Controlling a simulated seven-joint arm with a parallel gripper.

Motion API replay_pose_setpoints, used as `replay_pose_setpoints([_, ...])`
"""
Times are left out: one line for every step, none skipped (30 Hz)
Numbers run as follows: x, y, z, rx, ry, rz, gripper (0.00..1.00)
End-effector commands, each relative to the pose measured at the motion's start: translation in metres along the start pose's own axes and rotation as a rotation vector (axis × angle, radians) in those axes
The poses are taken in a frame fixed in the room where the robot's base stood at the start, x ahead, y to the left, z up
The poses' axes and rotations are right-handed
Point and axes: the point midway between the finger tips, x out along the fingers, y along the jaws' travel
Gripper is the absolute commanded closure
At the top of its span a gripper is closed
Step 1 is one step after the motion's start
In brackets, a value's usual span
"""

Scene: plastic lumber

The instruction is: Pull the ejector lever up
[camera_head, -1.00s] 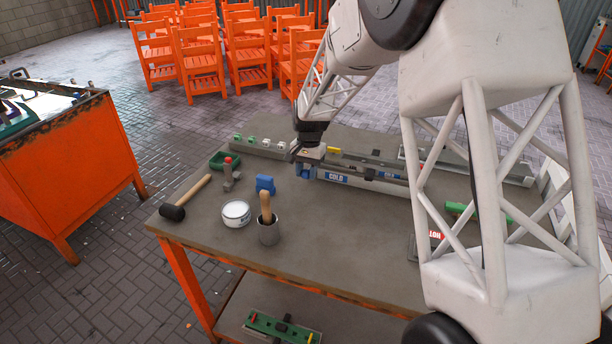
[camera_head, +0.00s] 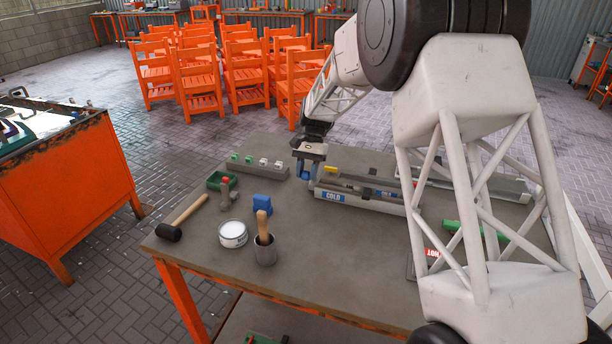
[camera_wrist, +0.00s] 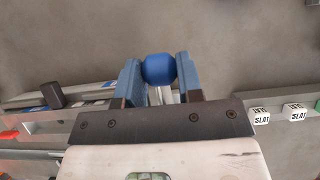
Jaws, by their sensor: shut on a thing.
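The ejector lever shows in the wrist view as a round blue knob (camera_wrist: 158,68) on a pale rod (camera_wrist: 166,96). My gripper (camera_wrist: 158,75) has its two blue fingers closed on either side of the knob. In the head view my gripper (camera_head: 306,172) is at the left end of the long grey mould with the COLD label (camera_head: 332,197). The knob cannot be made out there behind the fingers. The rod's lower end is hidden in the wrist view.
A grey rack with green and white blocks (camera_head: 258,168) stands left of my gripper. The front middle of the bench (camera_head: 335,270) is clear.

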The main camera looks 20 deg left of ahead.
Motion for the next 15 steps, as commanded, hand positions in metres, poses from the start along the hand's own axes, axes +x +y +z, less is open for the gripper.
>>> replay_pose_setpoints([-0.0021, -0.0003, -0.0009, 0.000, 0.004, -0.002, 1.00])
replay_pose_setpoints([-0.0023, -0.0003, -0.0010, 0.000, 0.004, -0.002, 1.00])
replay_pose_setpoints([-0.0026, -0.0003, -0.0012, 0.000, 0.004, -0.002, 1.00])
replay_pose_setpoints([-0.0027, -0.0003, -0.0012, 0.000, 0.004, -0.002, 1.00])
replay_pose_setpoints([-0.0028, -0.0003, -0.0013, 0.000, 0.005, -0.002, 1.00])
replay_pose_setpoints([-0.0029, -0.0003, -0.0013, 0.000, 0.005, -0.002, 1.00])
replay_pose_setpoints([-0.0030, -0.0003, -0.0013, 0.000, 0.005, -0.002, 1.00])
replay_pose_setpoints([-0.0031, -0.0003, -0.0014, 0.000, 0.005, -0.002, 1.00])
replay_pose_setpoints([-0.0032, -0.0003, -0.0014, 0.000, 0.005, -0.002, 1.00])
replay_pose_setpoints([-0.0033, -0.0003, -0.0014, 0.000, 0.006, -0.002, 1.00])
replay_pose_setpoints([-0.0033, -0.0002, -0.0015, 0.000, 0.006, -0.003, 1.00])
replay_pose_setpoints([-0.0034, -0.0002, -0.0015, 0.000, 0.006, -0.003, 1.00])
replay_pose_setpoints([-0.0035, -0.0002, -0.0015, 0.000, 0.006, -0.003, 0.63])
replay_pose_setpoints([-0.0036, -0.0002, -0.0015, 0.000, 0.006, -0.003, 0.58])
replay_pose_setpoints([-0.0034, -0.0002, -0.0014, 0.000, 0.006, -0.002, 0.52])
